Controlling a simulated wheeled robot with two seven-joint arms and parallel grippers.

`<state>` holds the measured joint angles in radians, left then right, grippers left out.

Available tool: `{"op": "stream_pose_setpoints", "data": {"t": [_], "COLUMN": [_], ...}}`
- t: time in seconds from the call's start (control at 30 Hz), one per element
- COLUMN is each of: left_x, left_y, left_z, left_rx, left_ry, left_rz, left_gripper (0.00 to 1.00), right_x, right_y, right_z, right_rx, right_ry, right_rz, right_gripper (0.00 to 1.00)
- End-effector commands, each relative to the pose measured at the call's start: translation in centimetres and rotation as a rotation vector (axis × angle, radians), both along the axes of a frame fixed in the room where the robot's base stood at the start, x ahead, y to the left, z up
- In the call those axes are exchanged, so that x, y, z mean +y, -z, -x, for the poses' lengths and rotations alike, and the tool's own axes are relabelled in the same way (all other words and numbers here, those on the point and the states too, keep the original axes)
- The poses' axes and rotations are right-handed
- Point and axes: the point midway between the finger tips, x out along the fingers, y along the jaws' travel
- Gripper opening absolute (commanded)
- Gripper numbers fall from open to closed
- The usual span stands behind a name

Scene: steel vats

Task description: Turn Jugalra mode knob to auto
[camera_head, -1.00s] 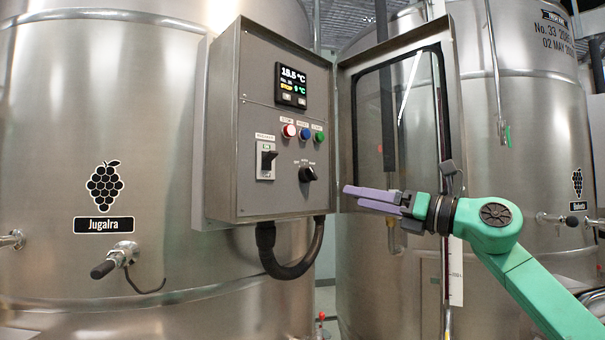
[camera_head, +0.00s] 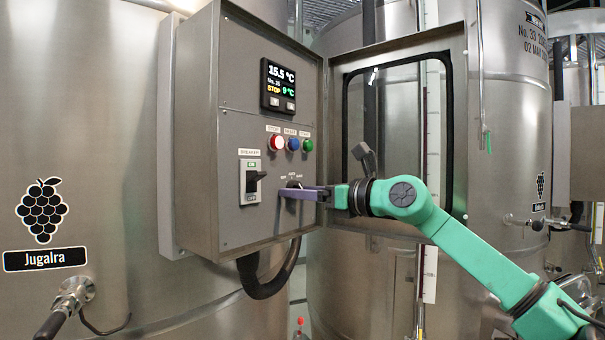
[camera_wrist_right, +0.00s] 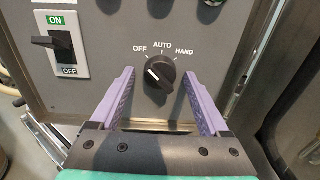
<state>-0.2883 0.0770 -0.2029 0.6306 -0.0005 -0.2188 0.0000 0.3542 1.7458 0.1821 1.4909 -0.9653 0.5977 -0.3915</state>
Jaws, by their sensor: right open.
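The mode knob (camera_wrist_right: 160,72) is a black rotary knob on the grey control panel, with OFF, AUTO and HAND printed in an arc above it. Its white mark points up-left, toward OFF. My right gripper (camera_wrist_right: 159,78) is open, with one purple finger on each side of the knob and a gap visible on both sides. In the head view my right gripper (camera_head: 290,192) reaches the panel from the right and partly hides the knob (camera_head: 293,184). The Jugalra label (camera_head: 45,259) is on the steel vat at left. My left gripper is not in view.
A black breaker switch (camera_head: 252,181), set at ON, sits left of the knob. Red, blue and green buttons (camera_head: 292,144) and a display (camera_head: 278,86) are above. The open cabinet door (camera_head: 334,120) stands behind my right arm at the right.

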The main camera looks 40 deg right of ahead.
Motion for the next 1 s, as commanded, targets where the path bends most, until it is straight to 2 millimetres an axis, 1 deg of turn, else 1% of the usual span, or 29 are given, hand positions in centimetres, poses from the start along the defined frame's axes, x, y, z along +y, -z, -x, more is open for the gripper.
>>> {"op": "stream_pose_setpoints", "data": {"t": [0.03, 0.1, 0.23, 0.27, 0.3, 0.37, 0.4, 0.43, 0.47, 0.77, 1.0], "left_x": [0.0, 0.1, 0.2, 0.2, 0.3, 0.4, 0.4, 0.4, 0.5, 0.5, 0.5], "left_y": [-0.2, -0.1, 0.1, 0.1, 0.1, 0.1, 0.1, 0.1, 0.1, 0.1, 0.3], "left_z": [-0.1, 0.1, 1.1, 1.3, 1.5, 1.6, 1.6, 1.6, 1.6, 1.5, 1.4], "left_rx": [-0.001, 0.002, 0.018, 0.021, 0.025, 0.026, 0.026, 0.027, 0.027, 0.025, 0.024], "left_ry": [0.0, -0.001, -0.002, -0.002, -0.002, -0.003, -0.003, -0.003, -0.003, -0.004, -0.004], "left_rz": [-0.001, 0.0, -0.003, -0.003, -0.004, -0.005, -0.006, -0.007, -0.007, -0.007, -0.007], "left_gripper": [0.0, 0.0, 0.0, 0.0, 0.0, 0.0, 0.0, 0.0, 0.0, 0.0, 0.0], "right_x": [0.0, 0.0, 0.0, 0.0, 0.0, 0.0, 0.0, 0.0, 0.0, 0.0, 0.0], "right_y": [-0.1, 0.1, 0.1, 0.1, 0.1, 0.1, 0.1, 0.1, 0.1, 0.1, 0.2], "right_z": [-0.2, -0.2, -0.2, -0.2, -0.2, -0.2, -0.2, -0.2, -0.2, -0.1, -0.1], "right_rx": [-0.001, -0.002, -0.002, -0.002, -0.001, -0.001, -0.001, -0.001, -0.001, 0.006, 0.032], "right_ry": [0.0, 0.0, 0.0, 0.0, 0.0, 0.0, 0.0, 0.0, 0.0, 0.0, 0.002], "right_rz": [-0.001, -0.001, -0.001, -0.001, -0.001, -0.001, -0.001, -0.001, -0.001, -0.028, -0.139], "right_gripper": [0.79, 0.79, 0.79, 0.68, 0.52, 0.29, 0.14, 0.03, 0.0, 0.0, 0.0]}}
